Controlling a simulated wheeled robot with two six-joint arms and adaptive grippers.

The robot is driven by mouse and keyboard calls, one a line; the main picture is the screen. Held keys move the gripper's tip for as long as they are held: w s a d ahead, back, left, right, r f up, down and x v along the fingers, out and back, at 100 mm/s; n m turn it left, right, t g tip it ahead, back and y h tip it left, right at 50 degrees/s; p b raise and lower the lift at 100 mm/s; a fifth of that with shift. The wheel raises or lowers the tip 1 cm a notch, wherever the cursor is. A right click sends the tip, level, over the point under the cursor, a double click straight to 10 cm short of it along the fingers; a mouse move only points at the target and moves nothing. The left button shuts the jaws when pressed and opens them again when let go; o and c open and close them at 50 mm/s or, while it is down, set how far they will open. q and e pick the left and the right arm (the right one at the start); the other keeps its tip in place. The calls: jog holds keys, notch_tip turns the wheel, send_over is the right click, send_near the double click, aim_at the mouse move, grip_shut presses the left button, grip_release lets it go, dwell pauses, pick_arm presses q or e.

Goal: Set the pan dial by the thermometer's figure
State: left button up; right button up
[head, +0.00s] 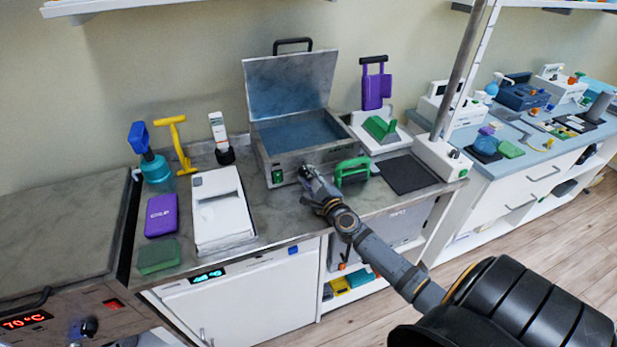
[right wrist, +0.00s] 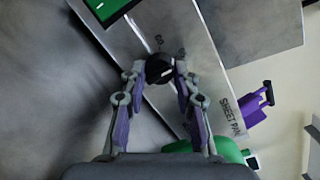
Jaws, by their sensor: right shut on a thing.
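The pan is a grey metal box (head: 288,167) with its lid (head: 290,83) raised, standing at the back of the counter. Its front has a small green display (head: 277,177), also partly in the right wrist view (right wrist: 106,8). The dial is a round black knob (right wrist: 160,70) with a pale pointer mark; small figures beside it look like "60". My right gripper (head: 308,175) is at the pan's front, its fingers shut on the dial. In the head view the gripper hides the dial. A white upright device (head: 218,131) may be the thermometer; its figure is too small to read.
A green-handled item (head: 352,171) stands just right of my right gripper. A white flat case (head: 221,208), purple box (head: 161,215) and green block (head: 158,256) lie left. A cabinet at lower left shows a red "70 °C" display (head: 27,320). A dark mat (head: 407,174) lies right.

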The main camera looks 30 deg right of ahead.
grip_shut()
jog(key=shift+r+n+p, duration=0.25)
jog(key=shift+n+p, duration=0.65)
jog(key=shift+p, duration=0.25)
jog(key=n+p, duration=0.3)
jog(key=shift+r+g, duration=0.15)
jog(key=shift+g, duration=0.15)
jog(key=n+p, duration=0.4)
jog(key=shift+n, duration=0.4)
jog(key=shift+n+g+h+p, duration=0.3)
jog(key=shift+n+h+p, duration=0.1)
jog(key=shift+n+p, duration=0.55)
jog(key=shift+f, duration=0.2)
jog(key=o, duration=0.9)
grip_release()
